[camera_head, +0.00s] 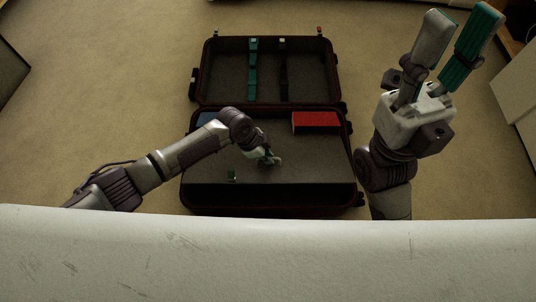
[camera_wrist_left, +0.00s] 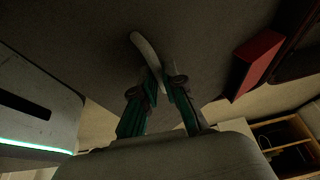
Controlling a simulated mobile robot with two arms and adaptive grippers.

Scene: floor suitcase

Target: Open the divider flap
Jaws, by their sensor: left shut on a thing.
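An open suitcase (camera_head: 346,160) lies on the floor. A flat grey panel, which looks like the divider flap (camera_head: 310,168), spans much of its near half; it also shows in the left wrist view (camera_wrist_left: 85,40). A dark strip runs along its near side; I cannot tell how far the flap is raised. My left gripper (camera_head: 270,160) is low over the panel. In the left wrist view, its fingers (camera_wrist_left: 161,85) are closed on a pale curved tab (camera_wrist_left: 143,47) against the grey surface. My right gripper (camera_head: 464,22) is raised at the right, fingers spread and empty.
A red box (camera_head: 315,122) sits at the back right of the near half, and a blue item (camera_head: 207,118) at its back left. A small green piece (camera_head: 231,175) is near the front left. The lid (camera_head: 220,75) stands open with two straps. Carpet surrounds the suitcase.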

